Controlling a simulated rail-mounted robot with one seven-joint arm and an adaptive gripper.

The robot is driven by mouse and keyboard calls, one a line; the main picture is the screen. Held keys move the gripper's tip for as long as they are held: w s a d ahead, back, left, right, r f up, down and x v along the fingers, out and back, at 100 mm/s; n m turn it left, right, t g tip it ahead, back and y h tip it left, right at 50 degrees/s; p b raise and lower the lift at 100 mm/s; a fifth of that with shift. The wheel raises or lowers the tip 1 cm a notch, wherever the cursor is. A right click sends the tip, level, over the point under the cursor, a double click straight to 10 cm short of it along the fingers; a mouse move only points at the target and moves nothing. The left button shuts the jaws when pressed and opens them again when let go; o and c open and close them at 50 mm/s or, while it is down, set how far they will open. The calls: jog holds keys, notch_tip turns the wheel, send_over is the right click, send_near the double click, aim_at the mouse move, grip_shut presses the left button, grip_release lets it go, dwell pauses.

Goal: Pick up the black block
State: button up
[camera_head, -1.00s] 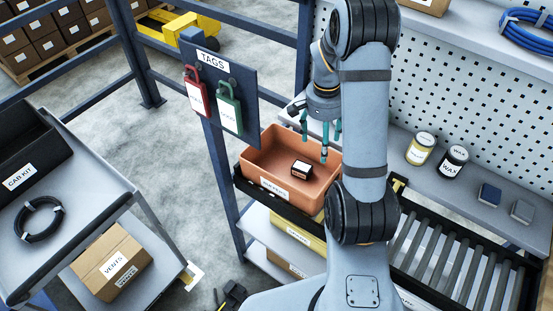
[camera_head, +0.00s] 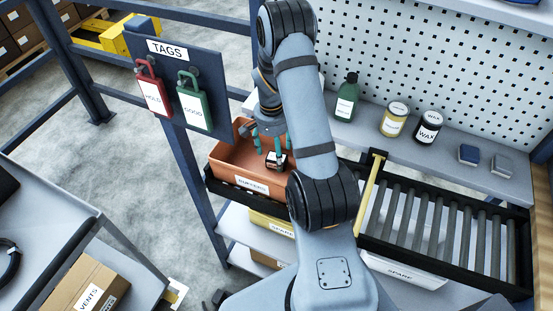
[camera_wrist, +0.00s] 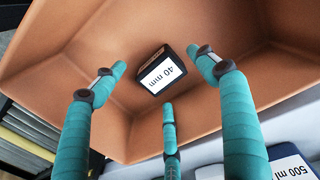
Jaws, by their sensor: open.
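The black block (camera_head: 277,160) lies in the orange bin (camera_head: 222,157), toward the bin's right side. In the wrist view the black block (camera_wrist: 163,69) shows a white label reading "40 mm" and sits on the floor of the orange bin (camera_wrist: 90,50). My gripper (camera_head: 267,147) is over the bin, close to the block. In the wrist view the teal fingers of my gripper (camera_wrist: 158,78) are spread open, two at the sides and one below the block in the picture. None visibly touches the block.
The bin's walls surround the block. A roller conveyor (camera_head: 440,235) lies to the right. A green bottle (camera_head: 346,98), a yellow-labelled jar (camera_head: 394,119) and a black wax jar (camera_head: 428,127) stand on the shelf. The tags board (camera_head: 180,75) stands left of the arm.

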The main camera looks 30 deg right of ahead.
jog(key=shift+d+f, duration=0.15)
jog(key=shift+f, duration=1.4)
jog(key=shift+c, duration=1.2)
jog(key=c, duration=1.3)
